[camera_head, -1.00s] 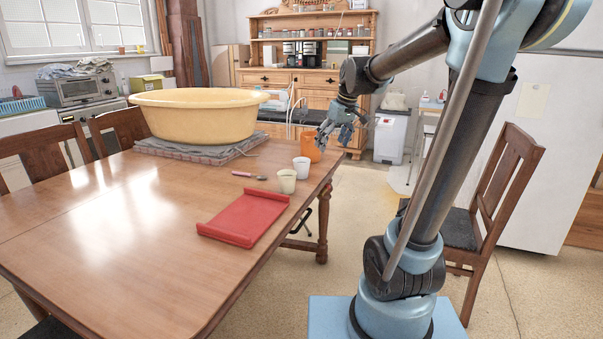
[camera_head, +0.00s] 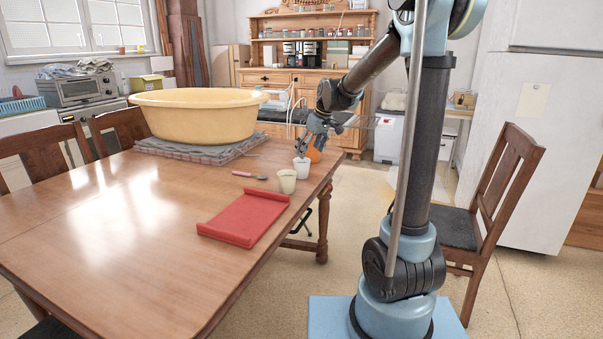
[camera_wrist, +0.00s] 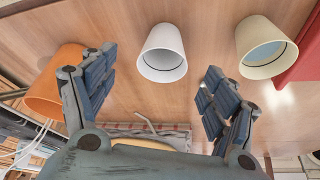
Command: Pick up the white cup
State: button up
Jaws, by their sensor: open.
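The white cup (camera_head: 301,168) stands upright on the wooden table (camera_head: 130,230), near its right edge. In the wrist view the white cup (camera_wrist: 163,54) lies ahead of my gripper (camera_wrist: 155,85), roughly centred between the spread fingers. My gripper (camera_head: 304,150) is open and empty, just above the cup in the head view. I cannot tell whether a finger touches the cup. An orange cup (camera_wrist: 58,80) is close beside the left finger in the wrist view. It is partly hidden behind my gripper in the head view (camera_head: 314,153).
A red tray (camera_head: 240,220) and a spoon with a red handle (camera_head: 243,174) lie nearby. A large yellow tub (camera_head: 200,117) sits on a folded cloth farther back. The table's left half is clear.

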aim_at(302, 165)
jog(key=x, duration=0.3)
jog(key=shift+a+f, duration=0.1)
jog(key=shift+f, duration=0.15)
jog(key=x, duration=0.2)
jog(key=a+x, duration=0.1)
jog(key=x, duration=0.1)
jog(key=shift+w+r, duration=0.1)
jog(key=shift+w, duration=0.05)
jog(key=shift+w+a+f, duration=0.1)
jog(key=shift+f, duration=0.45)
jog(key=c, duration=1.1)
